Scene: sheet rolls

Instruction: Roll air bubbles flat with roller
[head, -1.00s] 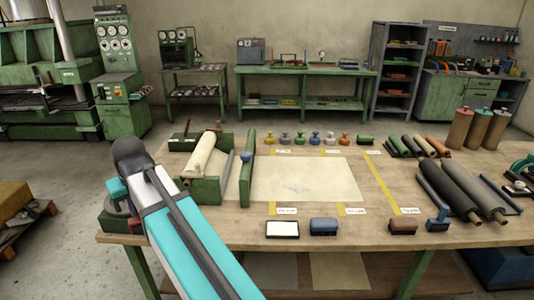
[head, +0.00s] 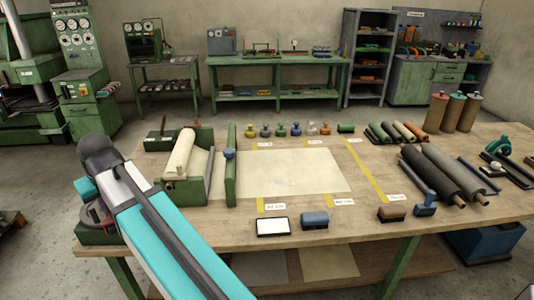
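A cream sheet (head: 300,165) lies flat on the wooden workbench (head: 350,228), with a small pale wrinkled patch near its lower middle. Several short rollers in dark, green and orange (head: 413,131) lie at the back right. My arm reaches up from the bottom to a dark joint at the left. My gripper does not show; the arm beyond the joint is mostly hidden.
A green stand with a cream roll (head: 180,152) and an upright green bar (head: 231,165) are left of the sheet. Small coloured knobs (head: 280,129) line its back. A white-topped pad (head: 273,226) and blue block (head: 314,220) are in front. Yellow strips mark the bench.

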